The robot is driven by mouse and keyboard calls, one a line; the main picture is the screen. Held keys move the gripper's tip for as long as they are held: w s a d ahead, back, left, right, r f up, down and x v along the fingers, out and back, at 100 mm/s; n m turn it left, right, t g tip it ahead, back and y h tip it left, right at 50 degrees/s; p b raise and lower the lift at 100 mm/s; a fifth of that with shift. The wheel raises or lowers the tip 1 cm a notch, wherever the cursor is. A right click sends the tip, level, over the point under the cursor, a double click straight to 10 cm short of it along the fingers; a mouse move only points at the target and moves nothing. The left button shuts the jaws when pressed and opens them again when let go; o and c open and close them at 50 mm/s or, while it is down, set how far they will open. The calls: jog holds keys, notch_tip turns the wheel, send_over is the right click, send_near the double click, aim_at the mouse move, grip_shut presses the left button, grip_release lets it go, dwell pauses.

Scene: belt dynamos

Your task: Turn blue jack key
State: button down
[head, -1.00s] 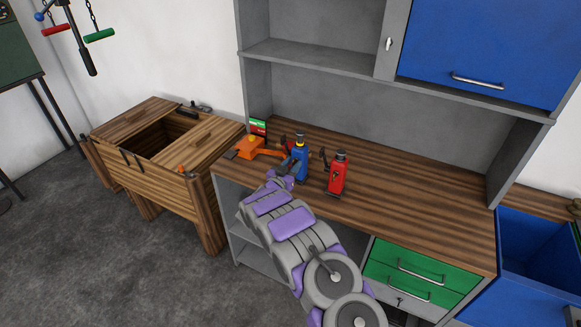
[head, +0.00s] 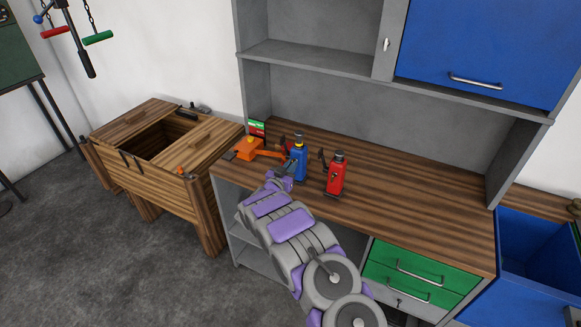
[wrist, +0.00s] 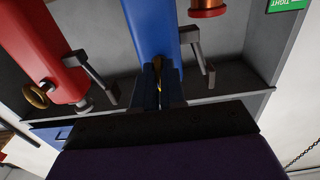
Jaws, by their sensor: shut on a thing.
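The blue jack (head: 299,163) stands upright on the wooden workbench top, left of the red jack (head: 336,176). In the wrist view the blue jack's body (wrist: 150,25) lies straight ahead of my gripper (wrist: 160,82). My gripper is shut on a gold key (wrist: 158,68) at the blue jack, and the fingers hide most of the key. In the head view my gripper (head: 285,173) is at the near side of the blue jack, partly hidden by my arm.
The red jack has a gold ring key (wrist: 36,96) on it. An orange device (head: 250,149) with a small red-and-green sign (head: 257,128) stands left of the blue jack. The bench top (head: 420,215) is clear to the right. Grey shelves (head: 310,58) rise behind.

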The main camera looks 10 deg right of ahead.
jog(key=shift+s+f+m+b, duration=0.15)
jog(key=shift+m+b, duration=0.4)
jog(key=shift+m, duration=3.9)
jog(key=shift+f+m+b, duration=0.2)
jog(key=shift+m+b, duration=0.35)
jog(key=shift+m, duration=3.9)
jog(key=shift+d, duration=0.1)
jog(key=c, duration=1.2)
grip_release()
jog(key=shift+r, duration=0.1)
